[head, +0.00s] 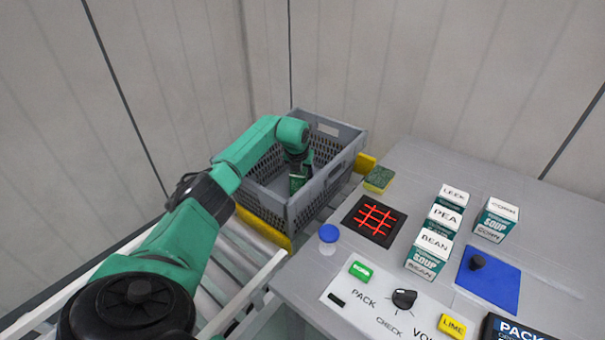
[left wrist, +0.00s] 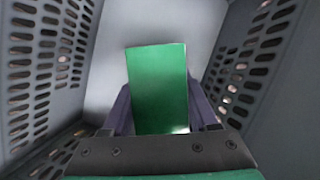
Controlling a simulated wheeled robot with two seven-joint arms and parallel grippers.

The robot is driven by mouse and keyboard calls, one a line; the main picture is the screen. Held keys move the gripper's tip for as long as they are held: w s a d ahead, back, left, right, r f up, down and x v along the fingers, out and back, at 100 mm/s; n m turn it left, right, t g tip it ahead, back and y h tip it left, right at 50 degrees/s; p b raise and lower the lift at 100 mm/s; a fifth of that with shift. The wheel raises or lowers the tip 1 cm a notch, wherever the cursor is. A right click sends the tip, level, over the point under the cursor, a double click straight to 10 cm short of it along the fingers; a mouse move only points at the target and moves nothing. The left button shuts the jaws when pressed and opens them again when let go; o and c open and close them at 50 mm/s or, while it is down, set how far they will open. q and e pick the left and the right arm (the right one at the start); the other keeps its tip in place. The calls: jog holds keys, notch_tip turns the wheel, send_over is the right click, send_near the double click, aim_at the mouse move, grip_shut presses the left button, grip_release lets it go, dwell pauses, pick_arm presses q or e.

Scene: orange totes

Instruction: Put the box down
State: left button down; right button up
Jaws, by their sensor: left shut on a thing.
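A green box (left wrist: 157,85) is between the fingers of my left gripper (left wrist: 162,110) in the left wrist view. My left gripper is shut on it. In the head view my left gripper (head: 299,178) reaches down inside a grey crate (head: 335,180), with the green box (head: 297,184) partly hidden at its tip. The crate's slotted walls (left wrist: 45,75) stand on both sides of the box in the left wrist view. I cannot tell whether the box touches the crate floor (left wrist: 110,50). My right gripper is not in view.
The crate sits on a roller conveyor (head: 235,265) with yellow pieces beside it. A grey table (head: 420,165) at the right holds several soup boxes (head: 431,250), a sponge (head: 379,179), a dark pad with a red grid (head: 374,220), a blue mat (head: 490,283) and a label panel (head: 375,300).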

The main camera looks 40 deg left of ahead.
pick_arm(q)
jog(key=shift+c, duration=0.8)
grip_release()
jog(key=shift+f, duration=0.1)
jog(key=shift+r, duration=0.2)
jog(key=v, duration=1.3)
jog(key=shift+w+a, duration=0.1)
